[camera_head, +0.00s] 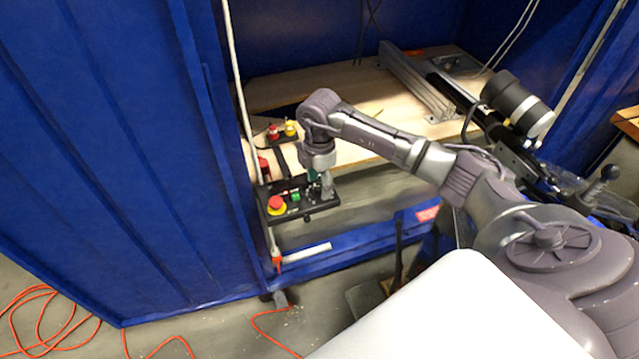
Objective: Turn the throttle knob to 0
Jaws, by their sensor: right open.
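A black control panel (300,207) is mounted at the front edge of the blue tank, near the middle of the view. It bears a red emergency button on a yellow base (276,204) and a small green button (295,197). My right gripper (318,190) points down over the panel's right part, to the right of the green button. It is open. The throttle knob cannot be made out; the gripper covers that part of the panel. Whether the fingers touch anything there cannot be told. My left gripper is not in view.
A wooden bench top (350,90) lies inside the blue tank, with a metal rail (415,80) and a dark motor (516,100). Red and yellow buttons (290,128) sit behind the panel. A blue wall (110,150) stands left. An orange cable (40,315) lies on the floor.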

